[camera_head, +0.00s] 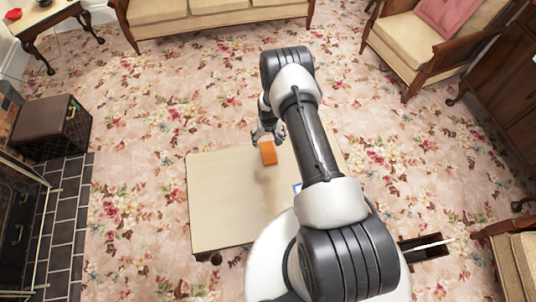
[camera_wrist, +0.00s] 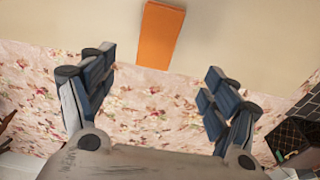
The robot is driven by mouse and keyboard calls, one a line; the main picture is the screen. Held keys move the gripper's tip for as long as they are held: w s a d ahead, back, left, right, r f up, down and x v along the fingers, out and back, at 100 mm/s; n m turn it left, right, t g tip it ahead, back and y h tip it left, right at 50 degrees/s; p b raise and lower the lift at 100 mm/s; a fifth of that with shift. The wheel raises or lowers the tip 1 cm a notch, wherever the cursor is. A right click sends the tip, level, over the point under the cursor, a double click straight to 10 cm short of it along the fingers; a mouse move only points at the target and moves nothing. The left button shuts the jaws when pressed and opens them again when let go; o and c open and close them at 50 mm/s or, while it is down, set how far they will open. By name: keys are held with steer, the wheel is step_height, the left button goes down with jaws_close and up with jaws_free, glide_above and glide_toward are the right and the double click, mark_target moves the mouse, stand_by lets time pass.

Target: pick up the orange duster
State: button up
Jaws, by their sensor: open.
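The orange duster (camera_head: 268,152) is a small orange block at the far edge of the beige low table (camera_head: 225,205). In the wrist view the duster (camera_wrist: 160,36) lies on the beige tabletop (camera_wrist: 225,40), near its edge, beyond the fingertips. My gripper (camera_wrist: 158,75) is open and empty, its two fingers spread wide with flowered carpet showing between them. In the head view my gripper (camera_head: 270,132) is at the table's far edge, close to the duster; the arm partly hides it.
A blue-and-white item (camera_head: 297,188) shows on the table beside my arm. A sofa (camera_head: 215,15) stands at the back and an armchair (camera_head: 415,40) at the back right. A dark box (camera_head: 50,125) is at the left. Flowered carpet around the table is clear.

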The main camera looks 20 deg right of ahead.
steer(key=b, duration=0.2)
glide_above(268, 151)
steer(key=f, duration=0.8)
steer(key=shift+s+a, duration=0.25)
steer(key=shift+s, duration=0.1)
steer(key=f+b, duration=0.1)
steer(key=f, duration=0.1)
steer(key=f+b, duration=0.1)
steer(key=f, duration=0.2)
steer(key=shift+w+d+b, duration=0.15)
steer(key=shift+d+b, duration=0.05)
steer(key=shift+b, duration=0.2)
steer(key=shift+r, duration=0.1)
steer(key=c, duration=1.2)
steer(key=shift+r, duration=0.1)
step_height(268, 151, up, 20)
steer(key=p, duration=0.6)
